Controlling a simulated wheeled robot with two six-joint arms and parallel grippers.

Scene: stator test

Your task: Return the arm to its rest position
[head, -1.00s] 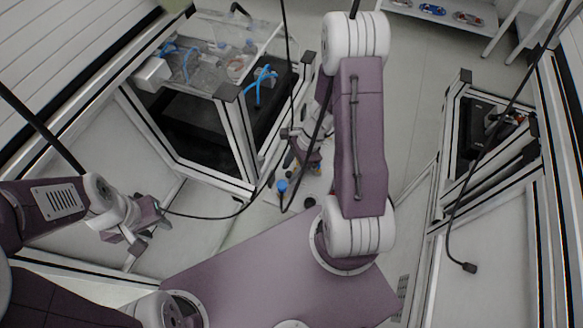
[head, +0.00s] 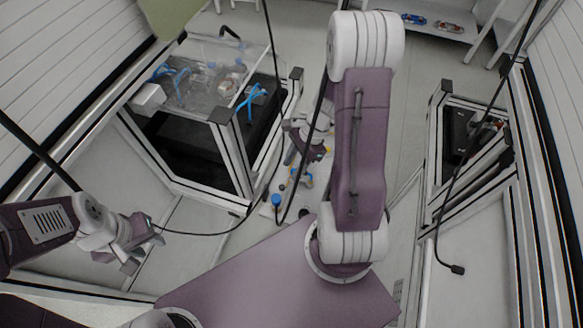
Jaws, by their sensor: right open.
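My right arm (head: 360,140) is purple and white and stretches from my body toward the top of the head view. My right gripper (head: 303,148) shows partly, left of that arm, and is open with no object seen in it. It is above or near a light plate holding small parts; the arm and cables hide some of it. My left arm (head: 45,225) comes in from the left edge. My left gripper (head: 140,248) hangs over the pale floor area, apart from other things; its small fingers do not show clearly whether they are open.
A framed bench with a clear-topped box (head: 215,75) and blue tubes stands at the upper left. A plate with a blue-capped part (head: 276,200) lies near the middle. A framed stand (head: 470,130) is at the right. Black cables hang across the view.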

